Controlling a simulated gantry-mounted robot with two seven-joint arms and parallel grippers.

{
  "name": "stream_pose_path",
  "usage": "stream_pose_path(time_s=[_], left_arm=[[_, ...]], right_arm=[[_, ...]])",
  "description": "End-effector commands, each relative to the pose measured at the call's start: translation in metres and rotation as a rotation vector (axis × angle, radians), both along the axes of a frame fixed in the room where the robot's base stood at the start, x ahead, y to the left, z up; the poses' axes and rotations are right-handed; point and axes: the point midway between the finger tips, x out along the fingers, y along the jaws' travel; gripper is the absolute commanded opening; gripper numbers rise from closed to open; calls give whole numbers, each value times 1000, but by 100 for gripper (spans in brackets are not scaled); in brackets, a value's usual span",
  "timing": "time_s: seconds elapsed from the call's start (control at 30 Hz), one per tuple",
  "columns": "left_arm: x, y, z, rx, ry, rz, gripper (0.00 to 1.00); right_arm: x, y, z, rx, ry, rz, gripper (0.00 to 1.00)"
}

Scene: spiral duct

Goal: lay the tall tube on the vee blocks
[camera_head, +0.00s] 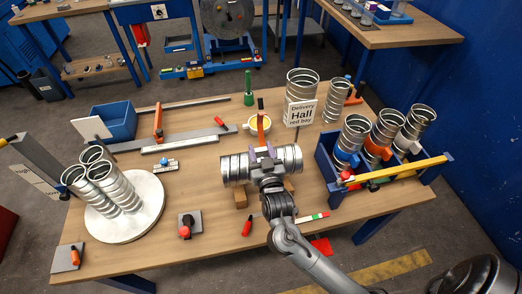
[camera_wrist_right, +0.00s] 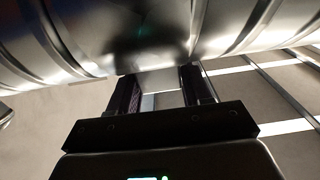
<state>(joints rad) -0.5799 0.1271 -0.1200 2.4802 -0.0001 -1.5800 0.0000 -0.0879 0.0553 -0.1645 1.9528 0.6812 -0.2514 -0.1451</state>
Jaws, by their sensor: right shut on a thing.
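A ribbed silver tube (camera_head: 291,158) lies level, left to right, at the middle of the table. Two wooden vee blocks (camera_head: 240,199) show under it, one near each end; whether it touches them I cannot tell. My right gripper (camera_head: 265,158) is shut on the tube near its middle and hides part of it. In the right wrist view the shiny tube (camera_wrist_right: 150,30) spans the top, with the gripper's dark fingers (camera_wrist_right: 163,85) against it. My left gripper is not in view.
A tube (camera_head: 302,85) stands upright behind a "Delivery Hall" sign (camera_head: 300,113). A blue rack (camera_head: 327,172) with several tubes is at right. Several tubes stand on a white round plate (camera_head: 148,218) at left. A red-button box (camera_head: 187,224) sits front left.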

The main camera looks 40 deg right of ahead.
Motion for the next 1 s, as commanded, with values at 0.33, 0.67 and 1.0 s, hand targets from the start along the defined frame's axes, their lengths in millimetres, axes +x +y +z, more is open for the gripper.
stream_pose_path(time_s=[0.33, 0.67, 1.0], left_arm=[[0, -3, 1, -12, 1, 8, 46], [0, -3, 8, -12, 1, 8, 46], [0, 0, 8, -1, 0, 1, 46]], right_arm=[[0, 0, 2, -1, -3, 0, 0], [0, 0, 3, -1, -3, 0, 0], [0, 0, 1, -1, -3, 1, 0]])
